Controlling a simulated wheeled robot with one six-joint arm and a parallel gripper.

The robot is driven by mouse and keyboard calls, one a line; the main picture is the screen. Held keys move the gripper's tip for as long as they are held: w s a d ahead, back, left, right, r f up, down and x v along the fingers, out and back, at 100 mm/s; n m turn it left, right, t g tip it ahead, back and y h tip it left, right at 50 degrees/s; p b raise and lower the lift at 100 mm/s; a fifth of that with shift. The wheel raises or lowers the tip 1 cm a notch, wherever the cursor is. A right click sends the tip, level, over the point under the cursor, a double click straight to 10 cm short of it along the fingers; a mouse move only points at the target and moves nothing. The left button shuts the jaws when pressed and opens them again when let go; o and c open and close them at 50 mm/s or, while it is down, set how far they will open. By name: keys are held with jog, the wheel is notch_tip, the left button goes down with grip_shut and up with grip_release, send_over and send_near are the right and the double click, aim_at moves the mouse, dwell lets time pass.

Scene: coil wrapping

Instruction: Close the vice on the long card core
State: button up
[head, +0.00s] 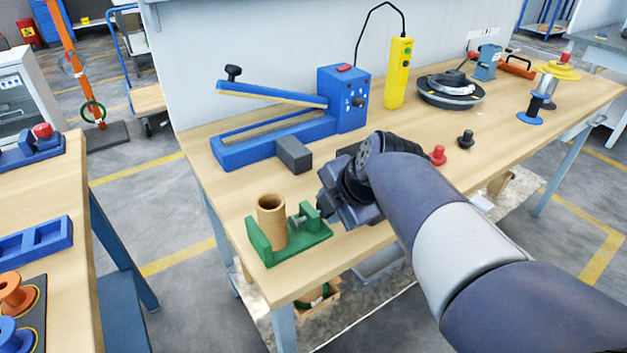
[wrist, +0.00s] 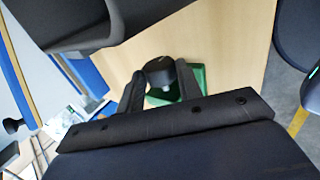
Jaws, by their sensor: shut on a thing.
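The long card core (head: 271,222) is a brown hollow tube standing upright in the green vice (head: 262,250) at the bench's near left corner. A tall green plate is on the core's left and a smaller green block with a grey screw on its right. I cannot tell whether the screw end touches the core. My gripper (head: 322,203) is at the vice's right end. In the wrist view its fingers (wrist: 160,70) are shut on a dark round knob (wrist: 159,66), with green vice parts (wrist: 204,78) behind. The core is not discernible there.
A grey block (head: 294,155) and a blue sealer (head: 270,140) lie behind the vice. A yellow control box (head: 398,73), a black round plate (head: 450,92), a red knob (head: 438,155) and a black knob (head: 465,138) are further right. Bench is clear left of the vice.

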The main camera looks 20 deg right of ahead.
jog(key=r+g+p, duration=0.1)
jog(key=p, duration=0.2)
jog(key=shift+w+a, duration=0.1)
jog(key=g+h+p, duration=0.1)
jog(key=g+p, duration=0.1)
jog(key=p, duration=0.2)
jog(key=shift+w+p, duration=0.2)
jog(key=shift+p, duration=0.15)
jog(key=shift+f, duration=0.3)
jog(key=shift+w+a+r+g+p, duration=0.1)
jog(key=shift+r+g+p, duration=0.2)
jog(key=shift+g+p, duration=0.6)
jog(key=p, duration=0.2)
jog(key=g+h+p, duration=0.1)
jog(key=p, duration=0.2)
jog(key=shift+w+g, duration=0.3)
jog(key=shift+f+g+p, duration=0.25)
jog(key=shift+g+p, duration=0.05)
jog(key=shift+p, duration=0.1)
